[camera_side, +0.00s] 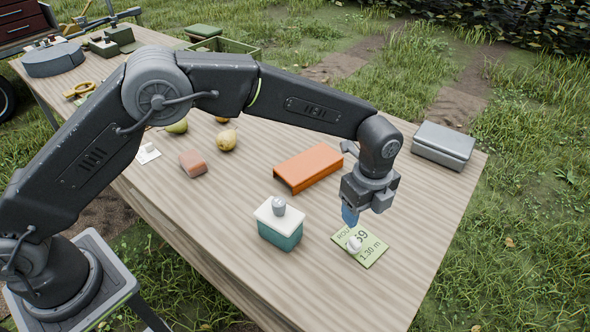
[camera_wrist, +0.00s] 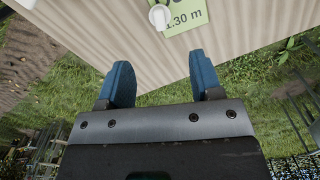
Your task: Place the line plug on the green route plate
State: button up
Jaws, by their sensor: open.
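The green route plate (camera_side: 371,252) lies flat on the table at the right front, with dark lettering ending in "1.30 m". A small whitish rounded piece, which looks like the line plug (camera_side: 354,244), is on the plate near its left side. My gripper (camera_side: 350,216) is just above and behind the plug in the side view. Its blue fingers (camera_wrist: 162,78) are apart with nothing between them in the wrist view.
A teal box with a white lid and a grey knob (camera_side: 279,222) stands left of the plate. An orange channel-shaped block (camera_side: 308,168) and a grey case (camera_side: 443,145) are farther back. Bare table surrounds the plate.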

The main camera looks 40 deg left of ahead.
jog(key=s+a+r+n+t, duration=0.1)
jog(key=s+a+r+n, duration=0.35)
jog(key=a+r, duration=0.4)
jog(key=s+a+r+n+t, duration=0.2)
jog(key=s+a+r+n, duration=0.3)
jog(key=a+r, duration=0.4)
jog(key=s+a+n+t, duration=0.1)
jog(key=s+a+n, duration=0.4)
jog(key=s, duration=0.3)
jog(key=s+a+r+n+t, duration=0.1)
jog(key=s+a+n, duration=0.3)
jog(key=s+n, duration=0.4)
jog(key=shift+a+r+t, duration=0.15)
jog(key=shift+a+t, duration=0.15)
jog(key=shift+a, duration=0.05)
